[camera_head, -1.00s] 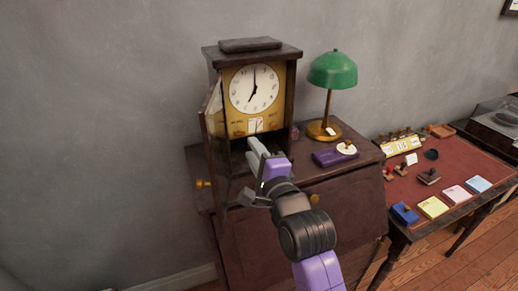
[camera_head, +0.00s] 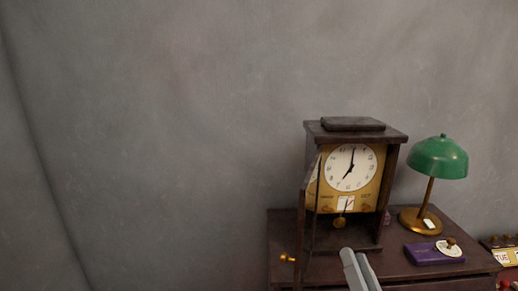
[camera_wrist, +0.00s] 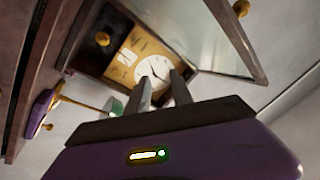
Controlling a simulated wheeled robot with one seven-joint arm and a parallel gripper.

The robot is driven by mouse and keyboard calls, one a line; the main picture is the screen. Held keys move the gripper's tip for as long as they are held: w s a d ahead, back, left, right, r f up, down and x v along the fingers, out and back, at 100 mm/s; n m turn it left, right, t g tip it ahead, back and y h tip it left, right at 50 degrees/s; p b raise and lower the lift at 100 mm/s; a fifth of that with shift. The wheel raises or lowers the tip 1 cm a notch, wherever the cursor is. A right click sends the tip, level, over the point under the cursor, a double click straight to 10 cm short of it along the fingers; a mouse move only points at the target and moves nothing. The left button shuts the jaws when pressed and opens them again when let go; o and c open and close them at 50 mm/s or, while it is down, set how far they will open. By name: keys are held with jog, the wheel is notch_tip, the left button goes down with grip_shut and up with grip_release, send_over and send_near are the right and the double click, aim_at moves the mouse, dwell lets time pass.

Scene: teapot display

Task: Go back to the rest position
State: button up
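My gripper (camera_head: 361,268) shows at the bottom edge of the head view, in front of the wooden cabinet, with most of my arm out of frame. In the wrist view my gripper's two fingers (camera_wrist: 162,85) stand apart with nothing between them, so it is open and empty. Beyond them is the dark wooden clock (camera_head: 353,125), whose white dial (camera_head: 350,168) also shows between the fingers in the wrist view (camera_wrist: 153,69). The clock's glass door (camera_head: 312,195) stands open on the left; the wrist view shows the door glass too (camera_wrist: 205,35). The fingertips appear clear of the clock.
A green lamp (camera_head: 438,157) stands right of the clock on the cabinet (camera_head: 283,232). A purple box (camera_head: 424,254) with a round white-topped piece lies in front of the lamp. Part of a calendar block (camera_head: 504,257) shows at the lower right. The wall area at left is clear.

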jog(key=s+f+n+g, duration=0.2)
jog(key=s+f, duration=0.3)
jog(key=s, duration=0.7)
jog(key=s+f+n+g+h, duration=0.1)
jog(key=s+f, duration=0.4)
jog(key=s, duration=0.7)
jog(key=s+f+n+g, duration=0.3)
jog(key=s+f, duration=0.2)
jog(key=s, duration=0.7)
jog(key=shift+s+d+n, duration=0.2)
jog(key=shift+s+n, duration=0.1)
jog(key=shift+s, duration=0.05)
jog(key=shift+f, duration=0.1)
